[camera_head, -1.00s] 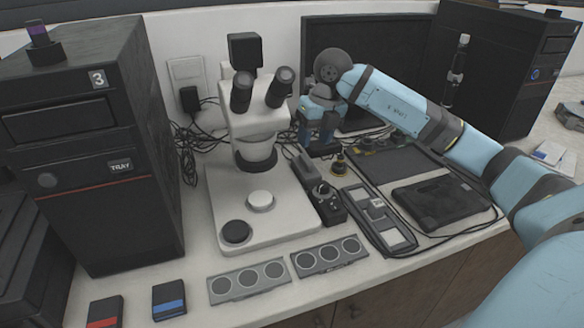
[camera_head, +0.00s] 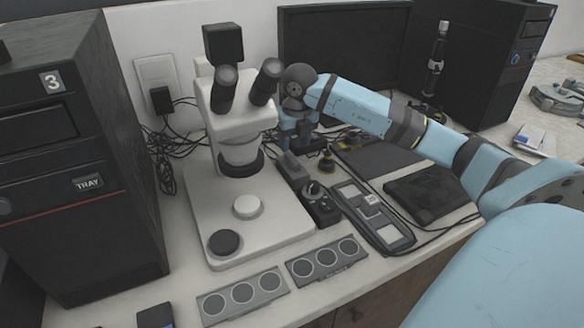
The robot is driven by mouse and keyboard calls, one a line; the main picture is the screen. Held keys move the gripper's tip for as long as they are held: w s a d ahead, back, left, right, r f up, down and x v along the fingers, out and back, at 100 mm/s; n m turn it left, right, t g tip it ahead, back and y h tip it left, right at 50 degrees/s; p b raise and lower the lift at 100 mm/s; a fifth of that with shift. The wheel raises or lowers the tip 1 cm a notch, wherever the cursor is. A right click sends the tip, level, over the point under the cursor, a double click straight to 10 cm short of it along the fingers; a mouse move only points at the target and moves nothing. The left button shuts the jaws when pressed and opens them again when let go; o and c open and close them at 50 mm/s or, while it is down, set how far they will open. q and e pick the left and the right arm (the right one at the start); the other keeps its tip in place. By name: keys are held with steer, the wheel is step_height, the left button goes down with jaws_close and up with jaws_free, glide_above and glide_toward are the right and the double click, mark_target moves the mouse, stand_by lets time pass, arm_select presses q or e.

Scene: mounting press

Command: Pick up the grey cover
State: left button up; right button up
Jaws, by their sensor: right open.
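My right gripper (camera_head: 299,138) points down behind the small devices, just right of the microscope. It is open, and I see nothing between its fingers, though they are small and partly hidden. A small grey block-like piece (camera_head: 292,166) lies just in front of and below it. This may be the grey cover, but I cannot tell for sure. The gripper appears apart from it. My left gripper is not in view.
A white microscope (camera_head: 240,110) stands left of my gripper, close by. A black knobbed device (camera_head: 320,204), a yellow-and-black piece (camera_head: 326,162) and a long grey-black tray (camera_head: 372,218) are in front. A monitor (camera_head: 345,50) stands behind. A black tower (camera_head: 75,180) fills the left.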

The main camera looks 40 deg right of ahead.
mark_target(292, 158)
steer(key=f, duration=0.5)
steer(key=shift+w+d+b, duration=0.1)
steer(key=shift+w+b, duration=0.2)
steer(key=shift+w, duration=0.1)
jaws_close()
steer(key=shift+r, duration=0.15)
